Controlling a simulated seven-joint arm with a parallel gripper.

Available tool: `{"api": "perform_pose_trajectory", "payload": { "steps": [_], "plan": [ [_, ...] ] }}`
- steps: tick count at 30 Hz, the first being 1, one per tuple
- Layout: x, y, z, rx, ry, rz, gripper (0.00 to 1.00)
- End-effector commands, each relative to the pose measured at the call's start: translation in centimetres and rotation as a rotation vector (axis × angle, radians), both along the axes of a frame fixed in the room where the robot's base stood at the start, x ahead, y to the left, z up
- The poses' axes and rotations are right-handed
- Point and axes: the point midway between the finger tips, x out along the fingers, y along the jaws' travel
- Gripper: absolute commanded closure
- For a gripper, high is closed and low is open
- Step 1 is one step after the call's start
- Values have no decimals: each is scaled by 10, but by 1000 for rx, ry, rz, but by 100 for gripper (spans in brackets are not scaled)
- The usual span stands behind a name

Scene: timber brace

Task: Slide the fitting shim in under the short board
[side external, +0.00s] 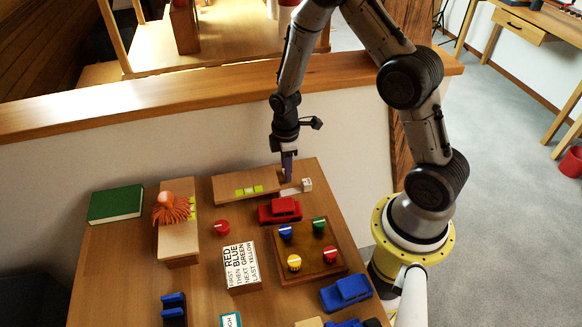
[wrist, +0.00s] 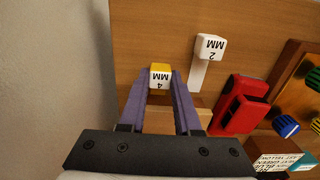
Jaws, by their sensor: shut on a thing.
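My gripper (side external: 288,178) points down at the right end of the back board (side external: 230,188), which looks like the short board and carries a green level vial (side external: 249,190). In the wrist view my gripper (wrist: 161,75) is shut on a shim with a white and yellow block marked 4 MM (wrist: 160,78). Its strip is hidden, so I cannot tell whether it is under the board. Another shim, with a white block marked 2 MM (wrist: 210,48), lies on the table just right of it; it also shows in the side view (side external: 307,185).
A red car (side external: 280,210) stands close in front of the shims. A wooden tray (side external: 312,262) with coloured knobs lies beyond it. A second board (side external: 178,243) at left carries an orange shaggy figure (side external: 171,212). A green book (side external: 116,204) lies far left; a wall runs behind the table.

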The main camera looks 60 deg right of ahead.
Motion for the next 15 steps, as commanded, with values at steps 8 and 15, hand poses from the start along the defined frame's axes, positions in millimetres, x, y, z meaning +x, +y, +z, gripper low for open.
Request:
{"api": "perform_pose_trajectory", "payload": {
  "steps": [8, 15],
  "plan": [
    [3, 2, 1, 0, -7, 2, 38],
    [2, 1, 0, 0, -6, 2, 38]
  ]
}}
